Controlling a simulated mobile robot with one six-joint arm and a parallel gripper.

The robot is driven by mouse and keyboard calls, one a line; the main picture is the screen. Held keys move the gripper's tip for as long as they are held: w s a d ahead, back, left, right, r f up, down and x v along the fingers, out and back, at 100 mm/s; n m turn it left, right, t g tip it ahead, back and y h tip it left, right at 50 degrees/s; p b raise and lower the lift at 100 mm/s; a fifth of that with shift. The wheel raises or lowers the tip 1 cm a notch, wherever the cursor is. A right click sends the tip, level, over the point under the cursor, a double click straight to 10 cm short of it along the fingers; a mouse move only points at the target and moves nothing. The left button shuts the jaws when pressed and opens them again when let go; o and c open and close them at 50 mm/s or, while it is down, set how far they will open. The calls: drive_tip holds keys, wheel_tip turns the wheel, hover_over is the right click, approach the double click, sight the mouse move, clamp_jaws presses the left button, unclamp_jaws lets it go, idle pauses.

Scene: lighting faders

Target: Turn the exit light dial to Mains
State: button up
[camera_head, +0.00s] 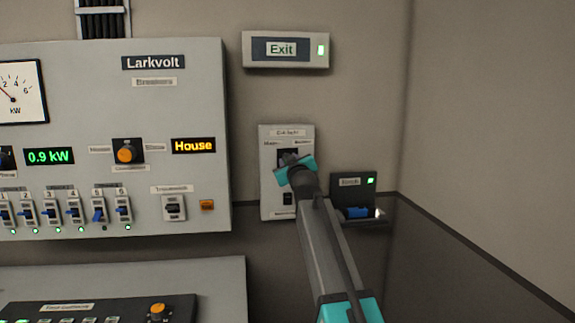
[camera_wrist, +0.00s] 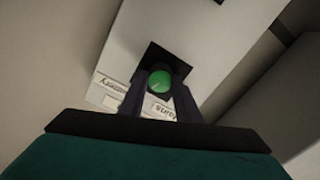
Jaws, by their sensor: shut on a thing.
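The exit light plate (camera_head: 271,200) is a pale panel on the wall, right of the big breaker panel. Its small labels read roughly Mains at the left and Battery at the right. The wrist view shows the plate (camera_wrist: 218,38) upside down, with Mains at lower right and Battery at lower left. The green dial (camera_wrist: 159,82) sits on a dark square there, between my two dark fingers. My gripper (camera_head: 291,160) is shut on the dial and hides it in the head view. A faint mark shows on the dial, but which label it points at is unclear.
An Exit sign (camera_head: 285,50) with a lit green lamp hangs above. A dark holder (camera_head: 345,184) with a green lamp and a blue item is close right of my arm. The breaker panel (camera_head: 190,95) stands left. The right wall is bare.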

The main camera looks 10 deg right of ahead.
drive_tip(key=n+b, duration=0.2)
drive_tip(key=n, duration=1.1)
drive_tip(key=shift+a+f, duration=0.1)
drive_tip(key=shift+a, duration=0.05)
drive_tip(key=shift+n, duration=0.3)
drive_tip(key=o, duration=1.1)
drive_tip(key=shift+s+b, duration=0.7)
drive_tip(key=shift+s, duration=6.25)
